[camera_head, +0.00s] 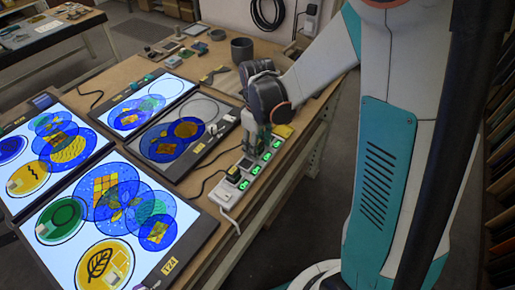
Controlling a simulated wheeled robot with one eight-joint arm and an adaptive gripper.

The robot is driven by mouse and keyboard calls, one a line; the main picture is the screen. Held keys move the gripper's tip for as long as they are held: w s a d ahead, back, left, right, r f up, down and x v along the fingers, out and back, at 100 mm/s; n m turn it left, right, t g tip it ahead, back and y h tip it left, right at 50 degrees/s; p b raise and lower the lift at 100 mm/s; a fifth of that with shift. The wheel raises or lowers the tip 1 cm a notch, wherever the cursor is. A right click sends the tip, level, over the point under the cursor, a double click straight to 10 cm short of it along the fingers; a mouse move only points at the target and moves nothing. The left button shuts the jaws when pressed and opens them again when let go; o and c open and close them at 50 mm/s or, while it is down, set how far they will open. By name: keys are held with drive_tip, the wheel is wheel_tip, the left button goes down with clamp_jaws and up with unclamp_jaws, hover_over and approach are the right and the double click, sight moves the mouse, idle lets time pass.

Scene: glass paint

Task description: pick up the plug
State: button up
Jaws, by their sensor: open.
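A white power strip (229,194) with several green-lit sockets runs along the right edge of the wooden table. A small dark plug (233,174) sits at the strip's near part, with a black cable running left from it. My gripper (256,146) points down over the far half of the strip, beyond and to the right of this plug. Its jaws are open, but the fingertips are small and partly hidden, so I cannot tell whether anything is between them or whether they touch the strip.
Several lit panels with coloured glass discs, such as the near one (190,245), cover the table left of the strip. A dark cup (242,50) and small blocks stand at the back.

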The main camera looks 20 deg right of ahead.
drive_tip(key=shift+c, duration=0.2)
drive_tip(key=c, duration=1.1)
drive_tip(key=shift+r, duration=0.15)
wheel_tip(320, 180, up, 25)
drive_tip(key=p, duration=1)
